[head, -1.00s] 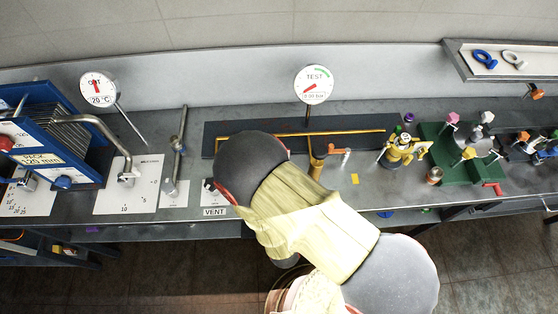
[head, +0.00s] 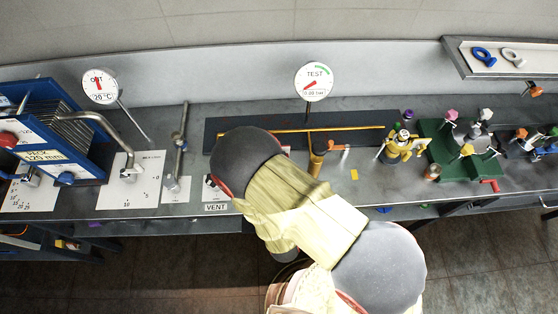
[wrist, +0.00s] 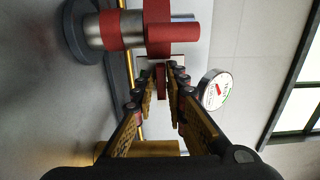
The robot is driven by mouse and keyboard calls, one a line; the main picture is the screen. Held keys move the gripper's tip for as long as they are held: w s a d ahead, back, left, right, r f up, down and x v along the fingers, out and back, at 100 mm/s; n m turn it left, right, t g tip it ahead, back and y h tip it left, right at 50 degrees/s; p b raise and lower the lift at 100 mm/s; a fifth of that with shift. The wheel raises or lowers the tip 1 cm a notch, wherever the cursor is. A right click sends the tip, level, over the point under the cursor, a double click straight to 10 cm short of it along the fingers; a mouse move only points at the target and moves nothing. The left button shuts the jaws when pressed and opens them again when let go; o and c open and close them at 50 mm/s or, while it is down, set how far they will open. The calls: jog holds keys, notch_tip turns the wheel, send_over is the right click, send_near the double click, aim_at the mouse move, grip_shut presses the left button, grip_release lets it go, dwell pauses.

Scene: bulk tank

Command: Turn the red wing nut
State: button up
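The red wing nut (wrist: 172,34) shows at the top of the wrist view, on a metal stem with a red collar (wrist: 112,30). A narrow red part (wrist: 160,82) of it reaches down towards my fingertips. My gripper (wrist: 164,72) has its two yellow-padded fingers apart, with the narrow red part between or just beyond the tips. A pale gap shows beside it, and I cannot tell whether either finger touches it. In the head view my own arm hides the gripper and the wing nut, near the VENT label (head: 216,208).
The TEST gauge (head: 314,81) stands behind my arm and also shows in the wrist view (wrist: 215,90). A brass pipe (head: 345,129) runs along the dark back panel. A plate pack (head: 45,135) stands at left, a green fixture (head: 440,165) at right.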

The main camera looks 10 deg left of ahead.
jog(key=shift+o, duration=1.4)
jog(key=v, duration=0.7)
jog(key=shift+s, duration=0.25)
